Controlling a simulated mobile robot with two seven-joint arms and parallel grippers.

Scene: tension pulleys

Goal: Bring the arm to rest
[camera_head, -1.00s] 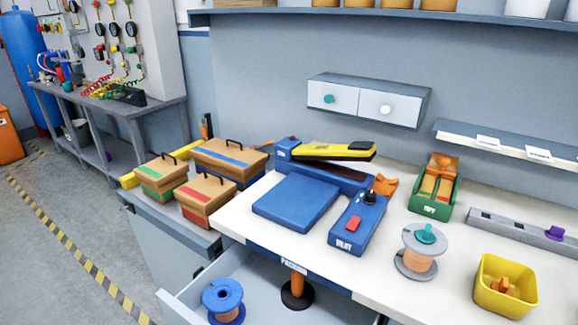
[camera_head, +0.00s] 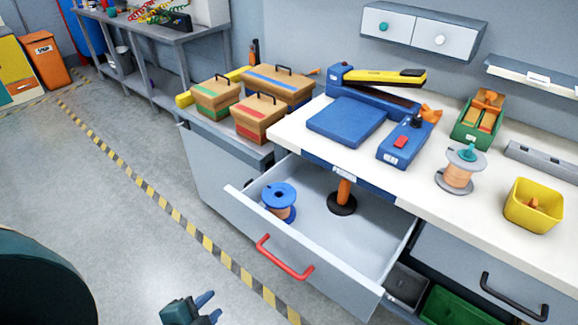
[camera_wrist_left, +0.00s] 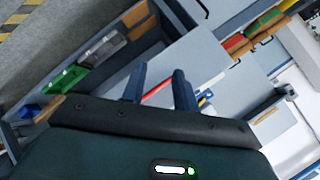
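My left gripper (camera_head: 212,304) shows at the bottom edge of the head view, in front of the open drawer and apart from its red handle (camera_head: 284,258). Its two fingers also show in the left wrist view (camera_wrist_left: 159,70), spaced apart with nothing held between them. The red handle (camera_wrist_left: 157,92) appears beyond the gap between the fingers. My right gripper is in neither view.
The open drawer (camera_head: 350,285) juts out from the workbench (camera_head: 310,122); a blue spool (camera_head: 279,195) and an orange-and-black post stand in it. A yellow bin (camera_head: 533,205) is on the bench. The floor at left is clear.

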